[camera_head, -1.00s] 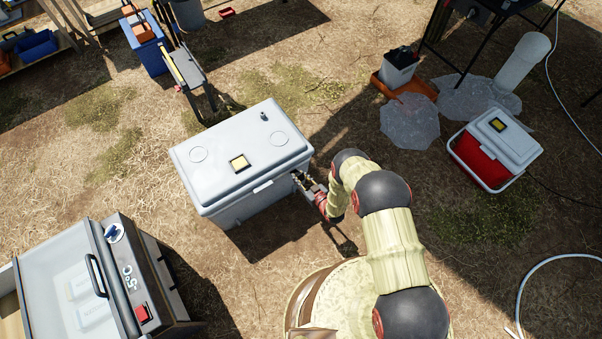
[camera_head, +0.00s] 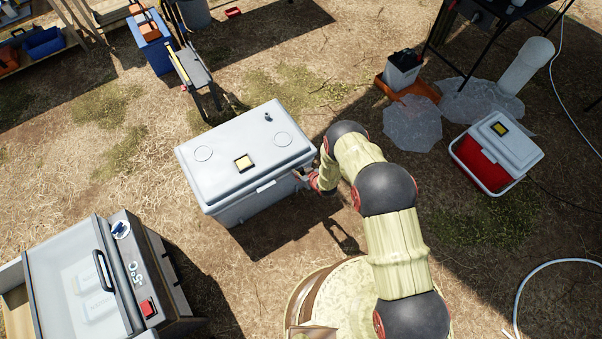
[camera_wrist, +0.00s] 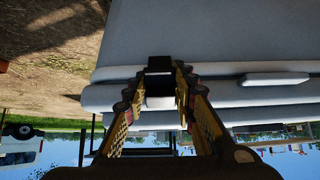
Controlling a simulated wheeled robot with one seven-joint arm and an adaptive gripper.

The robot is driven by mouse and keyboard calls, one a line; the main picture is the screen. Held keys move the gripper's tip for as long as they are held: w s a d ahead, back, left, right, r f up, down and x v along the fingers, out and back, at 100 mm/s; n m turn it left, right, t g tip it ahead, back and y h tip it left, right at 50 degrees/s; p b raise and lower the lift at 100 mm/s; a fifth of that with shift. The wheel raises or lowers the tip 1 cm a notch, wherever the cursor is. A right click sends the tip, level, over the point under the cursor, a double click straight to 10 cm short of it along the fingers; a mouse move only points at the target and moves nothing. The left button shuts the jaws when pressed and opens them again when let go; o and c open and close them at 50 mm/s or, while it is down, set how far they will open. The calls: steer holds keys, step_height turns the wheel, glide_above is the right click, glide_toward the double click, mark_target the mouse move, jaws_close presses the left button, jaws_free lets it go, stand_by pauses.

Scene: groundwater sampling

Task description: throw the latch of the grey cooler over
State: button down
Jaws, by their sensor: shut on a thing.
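The grey cooler (camera_head: 225,165) stands on the ground with its lid down. In the head view my gripper (camera_head: 303,174) is at the right end of the cooler's near long side, just under the lid's edge, and is mostly hidden. In the wrist view the cooler fills the upper right, and my gripper (camera_wrist: 158,84) has its fingertips closed in around a small dark block at the lid's edge, which appears to be the latch (camera_wrist: 160,63). A pale piece (camera_wrist: 160,102) shows between the fingers.
A pale tab (camera_head: 265,186) sits along the same side of the cooler. A freezer box (camera_head: 75,275) stands at the lower left. A red-and-white cooler (camera_head: 497,150) is at the right. A small folding stand (camera_head: 190,65) is behind the grey cooler. Dry grass lies between them.

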steer(key=c, duration=1.5)
jaws_free()
steer(key=shift+o, duration=0.2)
steer(key=v, duration=1.2)
steer(key=shift+f, duration=0.1)
